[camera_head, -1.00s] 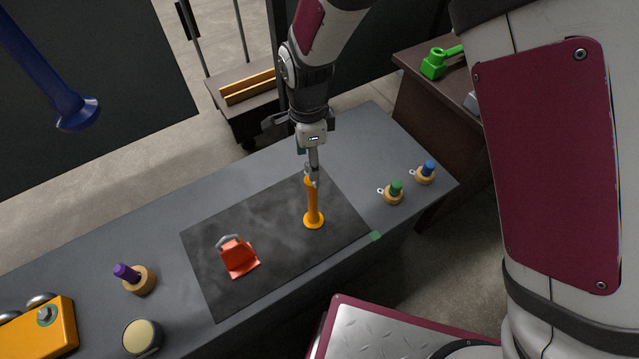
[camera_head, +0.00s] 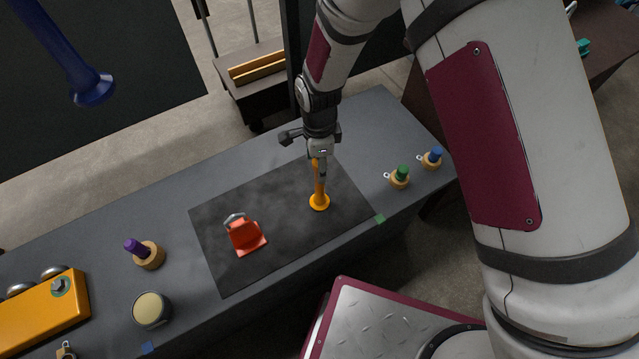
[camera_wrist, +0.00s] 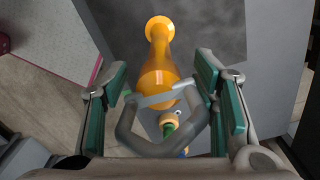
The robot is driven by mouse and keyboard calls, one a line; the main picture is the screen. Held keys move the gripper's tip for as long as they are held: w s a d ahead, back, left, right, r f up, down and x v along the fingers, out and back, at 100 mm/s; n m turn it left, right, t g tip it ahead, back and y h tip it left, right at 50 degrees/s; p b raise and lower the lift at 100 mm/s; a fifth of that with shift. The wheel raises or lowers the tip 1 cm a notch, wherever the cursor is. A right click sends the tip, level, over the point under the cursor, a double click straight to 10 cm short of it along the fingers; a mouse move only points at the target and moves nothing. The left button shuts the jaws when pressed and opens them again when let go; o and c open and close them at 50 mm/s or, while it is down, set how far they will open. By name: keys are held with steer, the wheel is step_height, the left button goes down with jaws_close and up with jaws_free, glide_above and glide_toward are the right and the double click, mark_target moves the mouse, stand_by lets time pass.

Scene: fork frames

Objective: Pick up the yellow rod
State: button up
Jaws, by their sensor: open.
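The yellow rod (camera_head: 320,188) stands upright on its round flared base on the dark mat. My gripper (camera_head: 320,168) points down over its upper part, which it partly hides in the head view. In the wrist view, the rod (camera_wrist: 165,68) lies between the two green-padded fingers of my gripper (camera_wrist: 163,75). The fingers are apart, with visible gaps on both sides of the rod. A grey loop (camera_wrist: 150,146) shows at the rod's near end.
On the mat (camera_head: 290,245), a red object (camera_head: 246,236) with a grey handle stands left of the rod. Green-topped (camera_head: 400,176) and blue-topped (camera_head: 432,158) pegs stand to the right. A purple-topped peg (camera_head: 146,252), a round tin (camera_head: 152,309) and a yellow box (camera_head: 40,312) are at left.

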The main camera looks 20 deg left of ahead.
steer(key=shift+c, duration=0.6)
jaws_close()
steer(key=shift+r, duration=0.1)
